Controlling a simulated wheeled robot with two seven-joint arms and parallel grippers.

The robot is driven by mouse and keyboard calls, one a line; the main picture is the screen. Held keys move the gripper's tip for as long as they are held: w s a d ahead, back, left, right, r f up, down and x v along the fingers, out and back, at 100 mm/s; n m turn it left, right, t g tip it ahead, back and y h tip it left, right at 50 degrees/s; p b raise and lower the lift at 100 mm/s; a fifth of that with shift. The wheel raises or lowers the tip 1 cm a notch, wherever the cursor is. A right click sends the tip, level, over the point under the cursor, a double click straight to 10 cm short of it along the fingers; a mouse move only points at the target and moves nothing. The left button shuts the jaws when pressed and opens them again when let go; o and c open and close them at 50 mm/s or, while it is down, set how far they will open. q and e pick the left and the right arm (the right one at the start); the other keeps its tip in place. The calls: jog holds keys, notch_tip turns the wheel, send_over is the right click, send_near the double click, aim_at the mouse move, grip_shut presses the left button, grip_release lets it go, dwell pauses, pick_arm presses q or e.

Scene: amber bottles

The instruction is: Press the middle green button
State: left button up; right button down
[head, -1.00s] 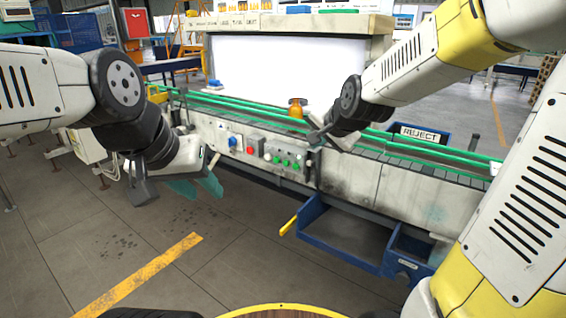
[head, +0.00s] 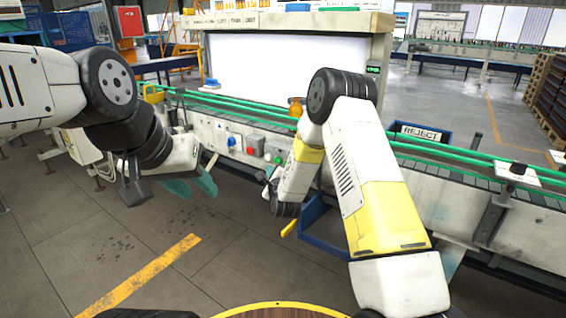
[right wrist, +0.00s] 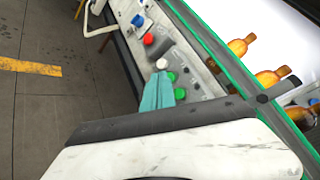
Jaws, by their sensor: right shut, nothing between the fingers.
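The control panel on the conveyor's side carries the buttons. In the head view one green button (head: 278,160) shows, and my right arm covers the others. In the right wrist view a green button (right wrist: 171,76) sits below a white button (right wrist: 161,64). A second green button (right wrist: 180,93), seemingly the middle one, is right beside my fingertips. Any third is hidden behind my gripper. My right gripper (right wrist: 158,94) is shut and empty, its teal fingers over the panel; contact cannot be told. My left gripper (head: 192,185) hangs open and empty, left of the panel.
A red button (right wrist: 149,40) and a blue one (right wrist: 137,20) lie further along. Amber bottles (right wrist: 240,46) stand on the conveyor behind green rails (head: 440,156). A blue bin (head: 320,228) is below, and a REJECT box (head: 420,133) stands behind the belt.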

jog(key=shift+s+a+f+m+t, duration=0.1)
jog(key=shift+a+f+m+t, duration=0.3)
jog(key=shift+f, duration=0.45)
jog(key=shift+s+a+f+m+t, duration=0.1)
jog(key=shift+a+f+m, duration=0.05)
jog(key=shift+f+m, duration=0.6)
jog(key=shift+n, duration=0.25)
jog(key=w+d, duration=0.5)
jog(key=w, duration=0.2)
jog(key=shift+d, duration=0.15)
jog(key=shift+w+d, duration=0.1)
jog(key=shift+w, duration=0.1)
dwell(0.8)
jog(key=shift+w+d, duration=0.15)
jog(key=shift+w, duration=0.1)
